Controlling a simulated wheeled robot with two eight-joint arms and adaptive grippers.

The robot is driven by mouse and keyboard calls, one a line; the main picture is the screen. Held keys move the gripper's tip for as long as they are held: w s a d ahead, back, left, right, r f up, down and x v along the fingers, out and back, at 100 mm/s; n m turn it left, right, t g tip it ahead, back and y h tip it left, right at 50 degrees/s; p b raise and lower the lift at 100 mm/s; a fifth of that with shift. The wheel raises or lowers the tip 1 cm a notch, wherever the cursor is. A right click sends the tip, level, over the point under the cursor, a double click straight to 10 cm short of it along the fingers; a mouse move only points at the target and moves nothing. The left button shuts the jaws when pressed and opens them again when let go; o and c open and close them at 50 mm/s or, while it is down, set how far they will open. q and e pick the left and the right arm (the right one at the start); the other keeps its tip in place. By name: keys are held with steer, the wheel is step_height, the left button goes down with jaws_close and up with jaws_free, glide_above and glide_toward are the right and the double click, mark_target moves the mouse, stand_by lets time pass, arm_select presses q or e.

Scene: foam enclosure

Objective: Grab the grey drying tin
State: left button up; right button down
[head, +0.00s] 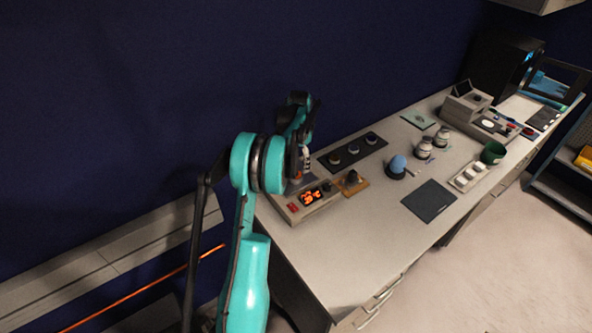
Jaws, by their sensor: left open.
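I cannot tell for sure which item is the grey drying tin. Small round pieces with dark tops (354,149) stand in a row on a dark mat on the bench, and two grey-white jars with dark bands (424,149) stand further right. My left gripper (304,142) is at the end of the teal arm, over the bench's near left end, partly hidden by my own wrist. It is open, and I see nothing held in it. It is left of the row and well apart from the jars. My right gripper is out of view.
Below my left gripper is a grey device with a lit red display (311,197). Beside it is a brown block with a dark knob (352,182). The front left bench is clear.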

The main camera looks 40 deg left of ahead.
mark_target(295, 173)
arm_select(q)
steer(key=a+f, duration=0.2)
steer(key=f, duration=0.1)
steer(key=shift+s+a, duration=0.15)
steer(key=f, duration=0.4)
steer(key=w+f, duration=0.1)
steer(key=f, duration=0.1)
steer(key=shift+f, duration=0.25)
steer(key=shift+s, duration=0.1)
steer(key=c, duration=1.3)
